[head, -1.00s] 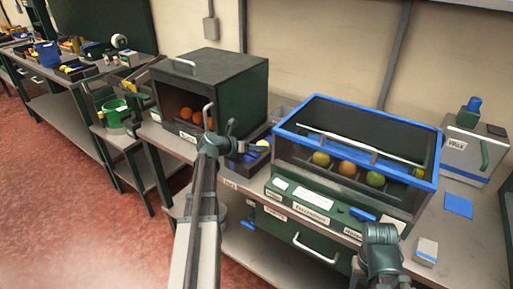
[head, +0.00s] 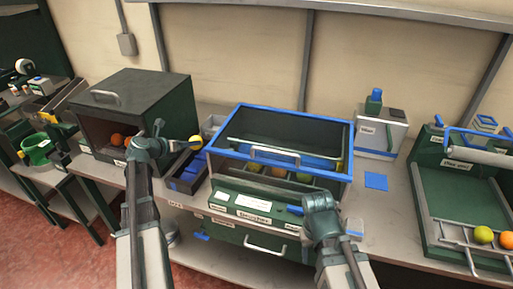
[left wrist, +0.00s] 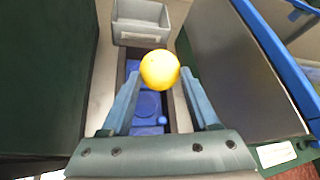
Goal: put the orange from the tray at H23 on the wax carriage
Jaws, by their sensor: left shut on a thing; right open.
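A yellow-orange fruit (head: 196,142) is held between the fingertips of my left gripper (head: 187,146). In the left wrist view the fruit (left wrist: 160,70) sits between both fingers, over a dark tray with blue inserts (left wrist: 147,103). That tray (head: 181,184) stands between the dark oven-like box and the blue-rimmed case in the head view. A small label (head: 175,204) is on the bench edge in front of it, too small to read. A white box (head: 381,130) stands at the back right with a blue pad (head: 376,181) before it. My right gripper (head: 318,198) is open and empty before the case.
The blue-rimmed case (head: 345,165) with several fruits inside stands close to the right of the tray. The dark box (head: 135,105) holding oranges is to its left. A grey bin (head: 212,124) is behind the tray. A green machine (head: 450,205) with two fruits is at far right.

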